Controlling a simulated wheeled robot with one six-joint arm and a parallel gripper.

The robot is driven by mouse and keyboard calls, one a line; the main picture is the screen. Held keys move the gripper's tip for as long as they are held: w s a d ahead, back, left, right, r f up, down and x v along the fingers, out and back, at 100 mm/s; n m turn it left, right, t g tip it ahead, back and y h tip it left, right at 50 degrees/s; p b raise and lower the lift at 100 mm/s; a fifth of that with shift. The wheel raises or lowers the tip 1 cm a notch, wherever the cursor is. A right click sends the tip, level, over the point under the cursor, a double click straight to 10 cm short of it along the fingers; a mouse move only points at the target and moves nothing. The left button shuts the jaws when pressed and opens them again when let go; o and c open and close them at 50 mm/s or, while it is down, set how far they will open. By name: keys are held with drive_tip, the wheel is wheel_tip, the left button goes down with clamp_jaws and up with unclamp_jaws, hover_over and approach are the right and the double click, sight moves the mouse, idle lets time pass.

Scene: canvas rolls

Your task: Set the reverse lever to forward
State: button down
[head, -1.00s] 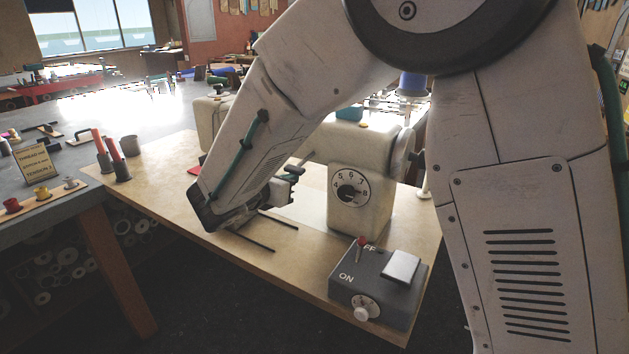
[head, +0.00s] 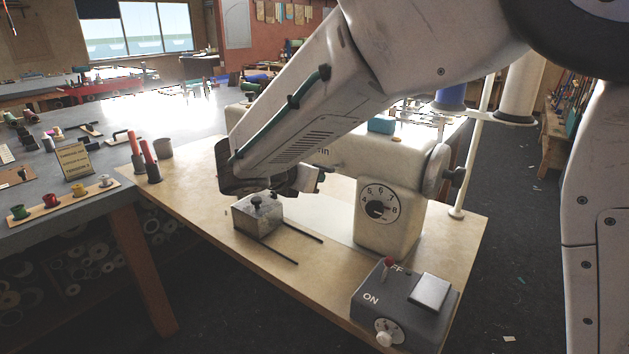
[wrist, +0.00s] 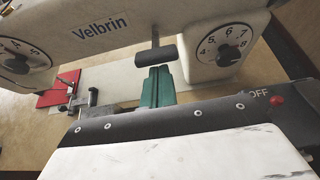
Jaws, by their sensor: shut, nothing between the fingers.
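The sewing machine (head: 340,150) stands on a wooden table. In the wrist view, a dark lever with a wide flat paddle (wrist: 155,53), which looks like the reverse lever, sticks out from the machine body between the two dials. My gripper (wrist: 156,70) has green fingers, shut and empty, with their tips just by the paddle's near edge. I cannot tell whether they touch. In the head view, my arm hides most of the gripper, and a small dark part of the lever (head: 320,178) shows beside my wrist. No mark for forward is visible.
A grey switch box (head: 385,315) with a red toggle (head: 388,265) sits at the table's front right. A metal block (head: 258,213) with two rods lies under my wrist. Red cylinders (head: 148,155) and a thread stand (head: 470,160) flank the machine.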

wheel_tip(320, 180, down, 4)
drive_tip(key=s+a, duration=0.1)
drive_tip(key=r+v, duration=0.1)
drive_tip(key=v, duration=0.8)
drive_tip(key=shift+r, duration=0.5)
